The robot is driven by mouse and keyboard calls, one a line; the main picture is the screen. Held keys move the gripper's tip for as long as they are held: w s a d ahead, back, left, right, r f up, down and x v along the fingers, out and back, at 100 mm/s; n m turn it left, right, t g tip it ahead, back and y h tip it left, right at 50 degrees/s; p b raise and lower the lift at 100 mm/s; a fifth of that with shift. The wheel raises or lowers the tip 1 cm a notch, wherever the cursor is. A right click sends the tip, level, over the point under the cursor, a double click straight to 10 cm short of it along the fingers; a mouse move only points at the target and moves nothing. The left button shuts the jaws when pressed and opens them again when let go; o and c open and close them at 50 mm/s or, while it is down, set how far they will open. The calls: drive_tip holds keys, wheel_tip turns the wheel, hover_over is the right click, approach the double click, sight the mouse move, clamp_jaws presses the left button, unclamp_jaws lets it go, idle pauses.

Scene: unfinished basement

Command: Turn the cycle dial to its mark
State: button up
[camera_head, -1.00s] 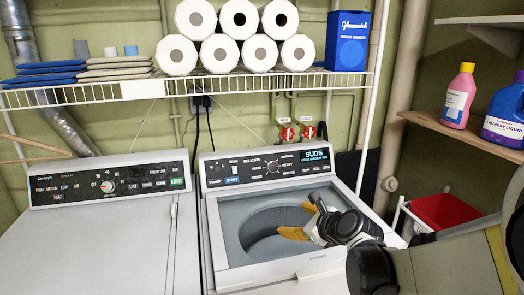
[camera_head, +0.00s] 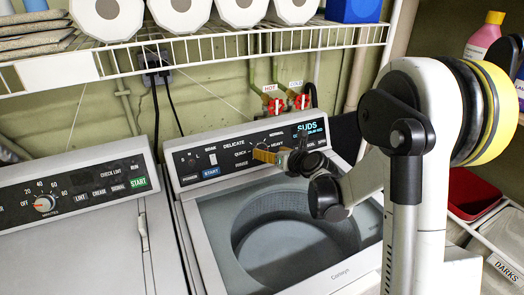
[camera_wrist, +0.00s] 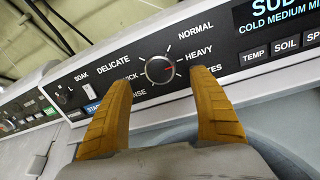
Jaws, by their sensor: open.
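The cycle dial (camera_wrist: 159,69) is a round silver-rimmed knob on the washer's black control panel, in the upper middle of the wrist view. In the head view my gripper (camera_head: 266,156) is in front of the panel and largely hides the dial.
The washer (camera_head: 215,225) has an open tub below the panel. A second machine's timer dial (camera_head: 44,203) is at the left. A wire shelf (camera_head: 215,45) with paper rolls runs above, with red valves (camera_head: 276,105) beneath. A red bin (camera_head: 475,195) stands at right.

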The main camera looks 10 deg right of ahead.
drive_tip(key=b+x, duration=0.1)
drive_tip(key=x, duration=0.5)
drive_tip(key=shift+r, duration=0.1)
drive_tip(key=c, duration=1.2)
